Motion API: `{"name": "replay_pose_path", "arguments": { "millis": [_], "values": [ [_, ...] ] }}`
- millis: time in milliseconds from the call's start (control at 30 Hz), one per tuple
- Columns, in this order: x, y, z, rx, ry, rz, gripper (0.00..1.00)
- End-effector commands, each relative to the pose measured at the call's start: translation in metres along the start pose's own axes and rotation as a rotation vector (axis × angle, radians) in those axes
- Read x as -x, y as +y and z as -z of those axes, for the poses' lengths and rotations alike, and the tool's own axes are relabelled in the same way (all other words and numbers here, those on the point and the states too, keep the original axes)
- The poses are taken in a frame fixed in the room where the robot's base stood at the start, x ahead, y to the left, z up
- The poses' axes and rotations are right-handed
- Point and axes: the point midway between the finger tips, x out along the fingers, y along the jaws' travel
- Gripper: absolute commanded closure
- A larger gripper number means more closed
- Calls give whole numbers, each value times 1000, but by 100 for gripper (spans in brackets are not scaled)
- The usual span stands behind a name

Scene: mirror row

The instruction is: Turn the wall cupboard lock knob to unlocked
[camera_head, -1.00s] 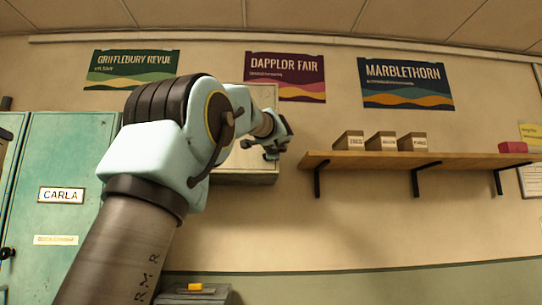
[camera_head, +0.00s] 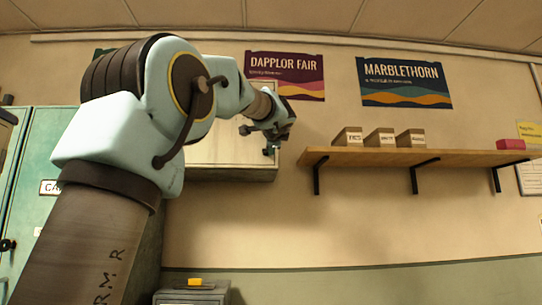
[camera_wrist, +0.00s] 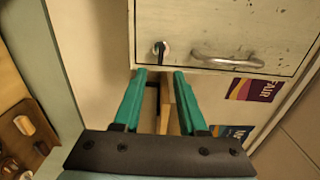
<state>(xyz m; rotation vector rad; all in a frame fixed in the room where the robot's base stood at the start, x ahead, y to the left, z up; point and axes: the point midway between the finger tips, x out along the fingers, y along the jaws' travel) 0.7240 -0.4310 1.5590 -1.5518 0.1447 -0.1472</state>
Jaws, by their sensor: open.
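The wall cupboard (camera_head: 222,153) is a pale, worn box on the wall, partly hidden behind my arm. In the wrist view its door (camera_wrist: 225,25) fills the top, tilted in the picture. The lock knob (camera_wrist: 161,48) is a small, dark and metallic piece near the door's edge, beside the curved metal handle (camera_wrist: 228,60). My gripper (camera_wrist: 160,73) is open and empty, its two teal fingers pointing toward the knob. The knob lies just beyond and between the fingertips, apparently apart from them. In the head view my gripper (camera_head: 270,138) is in front of the cupboard's right side; the knob cannot be made out there.
A wooden shelf (camera_head: 440,158) with several small boxes and a red item (camera_head: 511,144) is to the right. Green lockers (camera_head: 45,140) stand at left. A grey case (camera_head: 190,296) with a yellow piece on it is below. The wall under the shelf is clear.

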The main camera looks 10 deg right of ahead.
Motion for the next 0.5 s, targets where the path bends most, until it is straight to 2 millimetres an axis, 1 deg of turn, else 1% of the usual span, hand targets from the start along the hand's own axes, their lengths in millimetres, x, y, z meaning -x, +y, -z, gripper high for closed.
{"name": "replay_pose_path", "arguments": {
  "millis": [33,200,333,500],
  "values": [
    [11,4,1,1,2,1,59],
    [37,2,1,-1,2,1,59],
    [47,1,0,-1,1,0,59],
    [50,0,0,-2,0,-1,59]
  ]
}}
